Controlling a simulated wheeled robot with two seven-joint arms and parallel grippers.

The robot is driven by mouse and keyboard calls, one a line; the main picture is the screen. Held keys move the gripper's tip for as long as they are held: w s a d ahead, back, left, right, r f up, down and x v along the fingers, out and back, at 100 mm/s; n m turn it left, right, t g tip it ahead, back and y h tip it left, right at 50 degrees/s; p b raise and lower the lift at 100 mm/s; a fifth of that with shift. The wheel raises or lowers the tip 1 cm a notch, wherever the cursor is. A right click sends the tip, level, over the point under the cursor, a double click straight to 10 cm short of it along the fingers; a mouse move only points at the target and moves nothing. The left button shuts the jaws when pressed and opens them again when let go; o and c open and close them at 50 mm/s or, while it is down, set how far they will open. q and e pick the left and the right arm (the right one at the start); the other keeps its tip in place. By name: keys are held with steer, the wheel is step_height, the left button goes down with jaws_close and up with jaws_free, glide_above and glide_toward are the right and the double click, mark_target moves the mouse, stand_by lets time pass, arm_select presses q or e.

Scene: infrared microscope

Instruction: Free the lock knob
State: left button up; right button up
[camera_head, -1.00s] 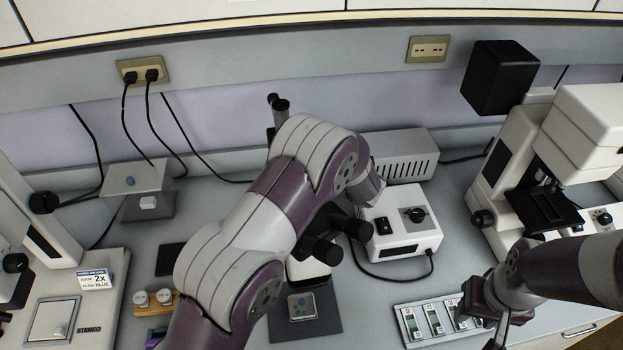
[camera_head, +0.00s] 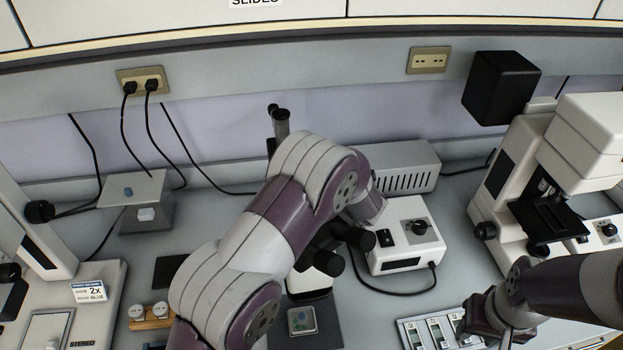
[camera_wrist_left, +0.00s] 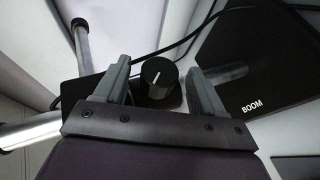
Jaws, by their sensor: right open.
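In the left wrist view a round black knob (camera_wrist_left: 158,74) with a white line on its face sits on a dark block between the two grey fingers of my left gripper (camera_wrist_left: 160,67). The fingers are open, with a gap on both sides of the knob. In the head view my left arm crosses the middle, and its gripper and the knob are hidden behind it. My right gripper (camera_head: 498,328) is low at the right, over the slide tray (camera_head: 408,338). It is open, and its fingertips are hard to make out.
A base plate marked BOOM (camera_wrist_left: 270,60), metal rods and a black cable lie close around my left gripper. In the head view a white control box (camera_head: 405,240) stands right of my left arm. A large microscope (camera_head: 585,150) stands at the right and a stereo unit (camera_head: 95,310) at the left.

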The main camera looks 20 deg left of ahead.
arm_select(q)
steer(key=b+v, duration=0.1)
steer(key=v, duration=1.1)
steer(key=shift+s+d+r, duration=0.15)
steer(key=shift+s+d, duration=0.05)
steer(key=shift+d, duration=0.05)
